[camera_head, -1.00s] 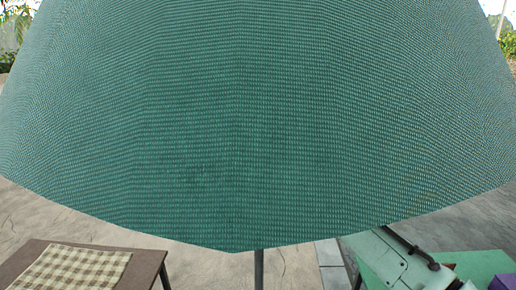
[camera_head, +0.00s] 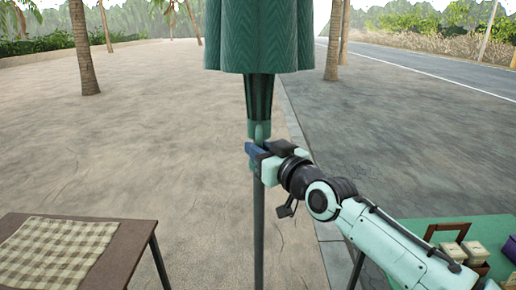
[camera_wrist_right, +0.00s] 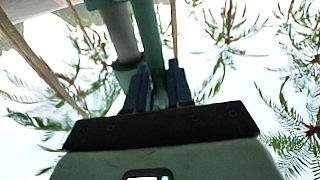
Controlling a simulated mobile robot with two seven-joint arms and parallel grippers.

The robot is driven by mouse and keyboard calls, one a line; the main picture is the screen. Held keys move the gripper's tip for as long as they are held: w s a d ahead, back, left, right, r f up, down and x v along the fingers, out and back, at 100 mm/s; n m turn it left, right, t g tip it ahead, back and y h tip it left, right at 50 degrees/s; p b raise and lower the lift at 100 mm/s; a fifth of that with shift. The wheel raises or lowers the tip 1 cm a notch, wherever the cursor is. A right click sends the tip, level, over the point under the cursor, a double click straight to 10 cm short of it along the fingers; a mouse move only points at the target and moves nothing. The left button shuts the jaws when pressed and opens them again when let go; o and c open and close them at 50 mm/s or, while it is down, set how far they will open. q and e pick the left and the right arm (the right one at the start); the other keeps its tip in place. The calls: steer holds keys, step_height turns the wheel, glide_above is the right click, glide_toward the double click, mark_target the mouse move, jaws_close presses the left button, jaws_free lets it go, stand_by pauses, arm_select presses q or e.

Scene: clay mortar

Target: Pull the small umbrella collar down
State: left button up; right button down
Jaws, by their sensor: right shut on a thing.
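The umbrella's green canopy (camera_head: 262,35) hangs folded around the pole at the top centre of the head view. Dark ribs (camera_head: 260,95) run down below it to the green umbrella collar (camera_head: 259,128), low on the grey pole (camera_head: 259,225). My right gripper (camera_head: 256,150) is at the collar's lower part, shut on it. In the right wrist view, a green part of the collar (camera_wrist_right: 150,45) runs down between the two dark blue fingers, beside the pole (camera_wrist_right: 121,30). The fingers partly hide the held part. My left gripper is not in view.
A brown table (camera_head: 125,245) with a checked cloth (camera_head: 55,250) stands at the lower left. A green table (camera_head: 415,232) at the lower right bears a brown wooden holder (camera_head: 447,229), small boxes (camera_head: 474,248) and a purple item (camera_head: 510,248). The paving around the pole is open.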

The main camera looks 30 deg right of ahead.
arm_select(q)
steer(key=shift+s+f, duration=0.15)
arm_select(e)
steer(key=shift+f, duration=0.3)
steer(key=c, duration=1.2)
jaws_free()
steer(key=shift+r, duration=0.1)
steer(key=shift+s, duration=0.15)
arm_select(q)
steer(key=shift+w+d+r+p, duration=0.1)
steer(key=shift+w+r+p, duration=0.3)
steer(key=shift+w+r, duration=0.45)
arm_select(e)
steer(key=s, duration=1.3)
steer(key=shift+d, duration=0.25)
